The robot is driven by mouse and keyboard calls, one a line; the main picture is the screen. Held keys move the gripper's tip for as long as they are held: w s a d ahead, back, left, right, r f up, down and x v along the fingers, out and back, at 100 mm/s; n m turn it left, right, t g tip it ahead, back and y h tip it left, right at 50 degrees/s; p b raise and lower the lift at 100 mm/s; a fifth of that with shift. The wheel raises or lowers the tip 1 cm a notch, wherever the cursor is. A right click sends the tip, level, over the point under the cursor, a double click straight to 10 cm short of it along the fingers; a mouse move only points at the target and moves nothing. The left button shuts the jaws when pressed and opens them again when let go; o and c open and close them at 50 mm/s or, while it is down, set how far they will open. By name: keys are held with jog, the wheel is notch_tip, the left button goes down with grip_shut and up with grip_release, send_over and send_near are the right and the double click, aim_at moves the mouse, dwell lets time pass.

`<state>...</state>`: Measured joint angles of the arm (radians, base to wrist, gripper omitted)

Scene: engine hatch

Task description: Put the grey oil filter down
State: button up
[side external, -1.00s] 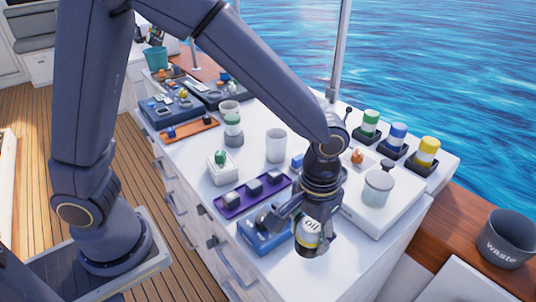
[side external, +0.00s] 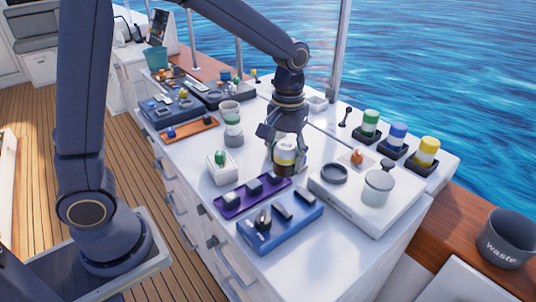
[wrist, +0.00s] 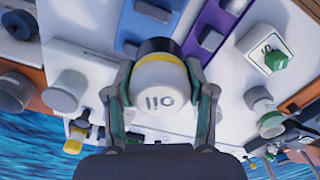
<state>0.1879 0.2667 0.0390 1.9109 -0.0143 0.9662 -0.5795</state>
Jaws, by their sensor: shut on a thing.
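The oil filter (side external: 286,152) has a pale grey-white top lettered "oil", a yellow band and a dark lower end. My gripper (side external: 283,157) is shut around its sides. In the wrist view the filter (wrist: 164,85) sits between both fingers (wrist: 163,97), lettered end towards the camera. It is roughly upright over the white counter (side external: 205,192), behind the purple tray. I cannot tell whether its lower end touches the counter. A dark round ring (side external: 334,173) lies on the raised white hatch panel (side external: 345,197), to the right of my gripper.
The purple tray (side external: 232,208) and blue tray (side external: 270,240) hold dark parts in front. A white box with a green item (side external: 221,168) and a green-banded cylinder (side external: 233,125) stand left.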

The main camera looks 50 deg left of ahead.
jog(key=w+a+r, duration=0.4)
jog(key=w+a, duration=0.2)
jog(key=s+f+m, duration=0.5)
jog(key=s+f, duration=0.1)
jog(key=f, duration=0.6)
jog(key=shift+f, duration=0.25)
jog(key=shift+d, duration=0.1)
